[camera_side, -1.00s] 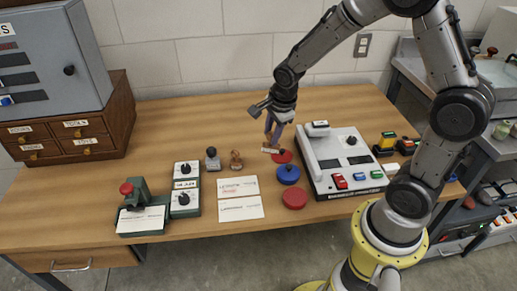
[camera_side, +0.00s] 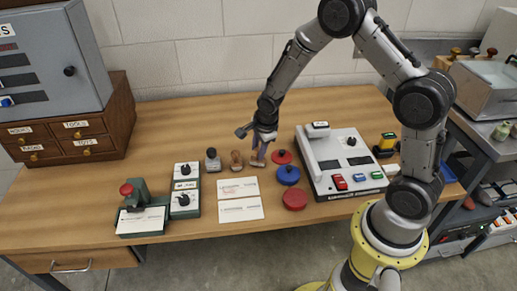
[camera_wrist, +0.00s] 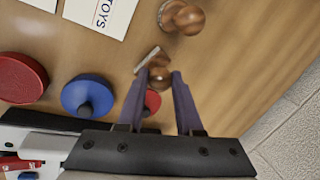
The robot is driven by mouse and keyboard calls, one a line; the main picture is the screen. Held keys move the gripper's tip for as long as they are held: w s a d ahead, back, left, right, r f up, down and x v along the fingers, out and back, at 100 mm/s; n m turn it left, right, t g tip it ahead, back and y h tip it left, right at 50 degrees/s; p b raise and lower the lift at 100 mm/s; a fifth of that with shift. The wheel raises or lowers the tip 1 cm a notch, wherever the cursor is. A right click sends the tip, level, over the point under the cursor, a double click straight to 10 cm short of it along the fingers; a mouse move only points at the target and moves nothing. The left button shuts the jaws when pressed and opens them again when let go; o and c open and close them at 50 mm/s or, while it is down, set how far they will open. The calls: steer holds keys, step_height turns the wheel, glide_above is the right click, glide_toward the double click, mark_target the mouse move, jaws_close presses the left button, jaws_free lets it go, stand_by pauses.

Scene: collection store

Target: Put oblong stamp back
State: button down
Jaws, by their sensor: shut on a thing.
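My gripper (camera_side: 262,143) is shut on a small wooden-handled stamp (camera_side: 257,162) with a narrow oblong base, which I take as the oblong stamp. In the wrist view my gripper (camera_wrist: 157,82) has the stamp's handle between its fingertips, and the pale oblong base (camera_wrist: 147,59) points away, looking tilted. The stamp is low at the table; I cannot tell whether it touches. Just left of it in the side view stands another wooden stamp (camera_side: 236,159), also in the wrist view (camera_wrist: 183,17). A black-handled stamp (camera_side: 212,161) stands further left.
Right of the held stamp are a small red disc (camera_side: 281,156), a blue disc (camera_side: 288,175) and a red disc (camera_side: 294,200). Two printed cards (camera_side: 240,210) lie in front. A white device (camera_side: 335,155) stands at right. The table's back is clear.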

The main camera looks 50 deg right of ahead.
steer(key=shift+f, duration=0.1)
steer(key=c, duration=0.6)
jaws_free()
steer(key=shift+o, duration=0.2)
steer(key=s+a+r+n, duration=0.2)
steer(key=s+r+n, duration=0.25)
steer(key=r, duration=0.35)
steer(key=s+a+r+n+t, duration=0.1)
steer(key=s+r+n, duration=0.2)
steer(key=s+r, duration=0.35)
steer(key=s+a+r+n, duration=0.2)
steer(key=s+r+n, duration=0.15)
steer(key=r, duration=0.55)
steer(key=s+a+r+n+t+y, duration=0.1)
steer(key=s+a+r+n, duration=0.1)
steer(key=s+n, duration=0.9)
steer(key=shift+s+a+t, duration=0.25)
steer(key=shift+s+t, duration=0.05)
steer(key=shift+s, duration=0.15)
steer(key=shift+r, duration=0.1)
